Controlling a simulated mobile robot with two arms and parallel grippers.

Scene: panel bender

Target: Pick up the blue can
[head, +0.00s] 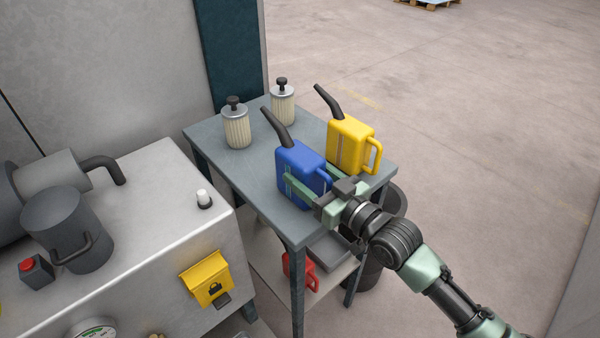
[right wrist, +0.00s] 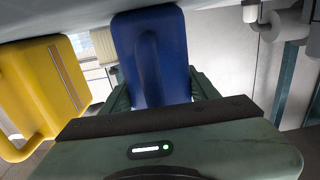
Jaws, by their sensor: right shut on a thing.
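The blue can (head: 298,170) with a dark spout stands upright on the grey table (head: 257,184), near its front edge. My right gripper (head: 305,180) reaches in from the right and is shut on the blue can, one green finger along its front face. In the right wrist view the blue can (right wrist: 152,58) sits between the two green fingers (right wrist: 155,90), with its handle side toward the camera. I cannot see a gap between the can's base and the table. My left gripper is not in view.
A yellow can (head: 349,145) stands close behind the blue can; it also shows in the right wrist view (right wrist: 45,90). Two filter cartridges (head: 236,127) (head: 283,105) stand at the back. A red can (head: 299,270) is on the lower shelf. A dark bin (head: 376,270) stands beside the table.

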